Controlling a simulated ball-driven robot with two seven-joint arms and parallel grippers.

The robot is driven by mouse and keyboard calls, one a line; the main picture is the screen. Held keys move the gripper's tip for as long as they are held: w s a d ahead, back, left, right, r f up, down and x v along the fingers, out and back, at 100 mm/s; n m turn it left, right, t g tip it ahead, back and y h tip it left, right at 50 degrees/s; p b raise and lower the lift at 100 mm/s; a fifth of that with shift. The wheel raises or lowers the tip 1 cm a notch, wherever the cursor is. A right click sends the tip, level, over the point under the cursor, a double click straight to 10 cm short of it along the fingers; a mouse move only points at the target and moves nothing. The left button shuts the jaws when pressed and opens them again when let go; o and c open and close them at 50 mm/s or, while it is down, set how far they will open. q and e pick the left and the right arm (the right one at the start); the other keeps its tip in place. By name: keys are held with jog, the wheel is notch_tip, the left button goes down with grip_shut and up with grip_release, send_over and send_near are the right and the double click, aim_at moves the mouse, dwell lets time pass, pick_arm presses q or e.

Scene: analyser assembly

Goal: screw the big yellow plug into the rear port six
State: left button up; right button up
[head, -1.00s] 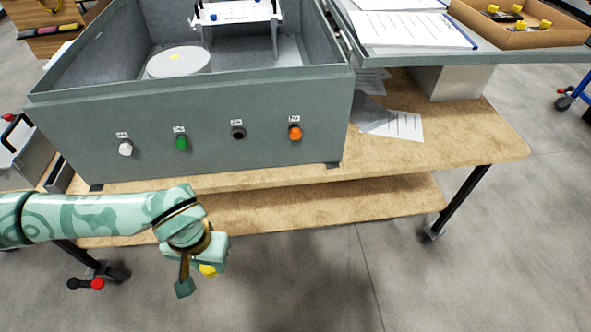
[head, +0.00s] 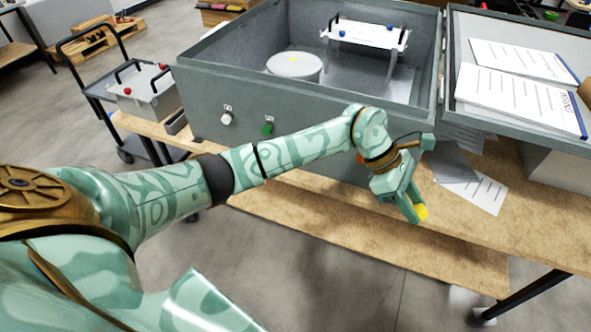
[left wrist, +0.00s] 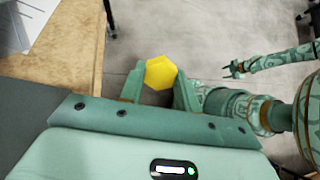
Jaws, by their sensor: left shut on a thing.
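The big yellow plug (head: 421,212) is held at the tip of my left gripper (head: 412,208), out over the bench's front edge and in front of the grey analyser case (head: 320,112). In the left wrist view the plug's yellow hexagonal head (left wrist: 160,73) sits between the two fingers of the left gripper (left wrist: 160,88). The case wall facing me carries a white plug (head: 227,118) and a green plug (head: 267,129). My left forearm and wrist hide the ports further right. My right gripper (left wrist: 233,69) appears small in the left wrist view, its fingers apart and empty, over the floor.
The wooden bench (head: 470,222) has loose paper (head: 475,190) on it. A grey lid or tray with sheets (head: 515,95) stands right of the case. A cart (head: 140,95) stands at left. The floor in front is clear.

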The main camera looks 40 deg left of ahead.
pick_arm(q)
jog(key=w+a+n+t+y+p, duration=0.25)
jog(key=w+a+n+t, duration=0.25)
jog(key=a+n+t, duration=0.7)
jog(key=s+a+f+n+t+y+p, duration=0.1)
jog(key=s+a+f+n+t+y, duration=0.25)
jog(key=a+y, duration=0.35)
jog(key=s+a+f+n+t+y+p, duration=0.1)
jog(key=s+a+f+n+t+y, duration=0.25)
jog(key=a, duration=0.55)
jog(key=w+n+b, duration=0.3)
jog(key=n+b, duration=0.1)
jog(key=n, duration=0.8)
jog(key=w+a+n+g+b, duration=0.1)
jog(key=w+n+b, duration=0.2)
jog(key=n, duration=0.9)
jog(key=shift+w+n+g+b, duration=0.3)
jog(key=shift+w+b, duration=0.05)
jog(key=shift+w, duration=0.4)
